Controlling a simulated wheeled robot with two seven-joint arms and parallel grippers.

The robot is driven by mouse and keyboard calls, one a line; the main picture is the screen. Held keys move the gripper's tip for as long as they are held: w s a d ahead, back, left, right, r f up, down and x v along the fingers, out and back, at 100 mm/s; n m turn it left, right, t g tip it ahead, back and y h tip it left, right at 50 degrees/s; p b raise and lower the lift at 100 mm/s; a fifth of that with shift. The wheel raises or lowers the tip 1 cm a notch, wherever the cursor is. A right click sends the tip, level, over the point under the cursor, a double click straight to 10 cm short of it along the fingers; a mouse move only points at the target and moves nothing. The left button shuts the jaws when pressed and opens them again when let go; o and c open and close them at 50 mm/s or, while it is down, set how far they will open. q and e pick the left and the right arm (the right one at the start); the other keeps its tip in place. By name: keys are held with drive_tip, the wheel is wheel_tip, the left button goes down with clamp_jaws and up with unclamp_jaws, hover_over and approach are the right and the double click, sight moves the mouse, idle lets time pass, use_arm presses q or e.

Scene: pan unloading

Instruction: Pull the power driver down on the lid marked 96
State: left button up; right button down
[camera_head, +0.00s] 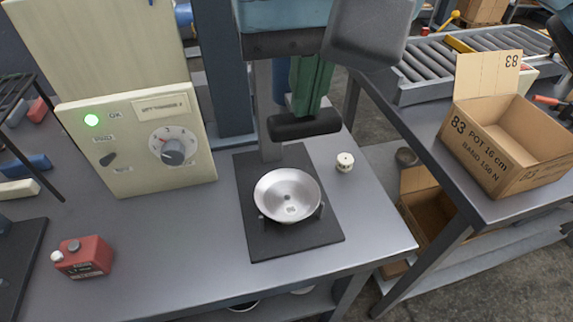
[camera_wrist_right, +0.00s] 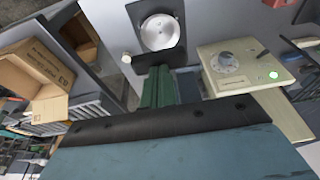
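A round silver lid (camera_head: 274,186), shaped like a shallow dish, rests on a small holder on a black base plate (camera_head: 262,242). It carries a small pale label too small to read. The lid also shows in the wrist view (camera_wrist_right: 159,33). The power driver's black bar handle (camera_head: 290,128) hangs above and behind the lid, clear of it, in front of a grey post (camera_head: 264,80). My right gripper (camera_head: 306,108) comes down from above with its green fingers at the handle, seemingly closed on it. The fingers also show in the wrist view (camera_wrist_right: 158,90). My left gripper is not in view.
A cream control box (camera_head: 140,185) with a green lamp and dial stands left of the plate. A small white knob (camera_head: 345,162) is right of the plate. An open carton marked 83 (camera_head: 490,160) stands on the right table.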

drive_tip(key=w+p+v, duration=0.2)
drive_tip(key=p+v, duration=0.6)
drive_tip(key=v, duration=0.4)
drive_tip(key=shift+w+a+r+p, duration=0.3)
drive_tip(key=shift+w+a+p, duration=0.05)
drive_tip(key=shift+a+p, duration=0.05)
idle(0.3)
idle(0.4)
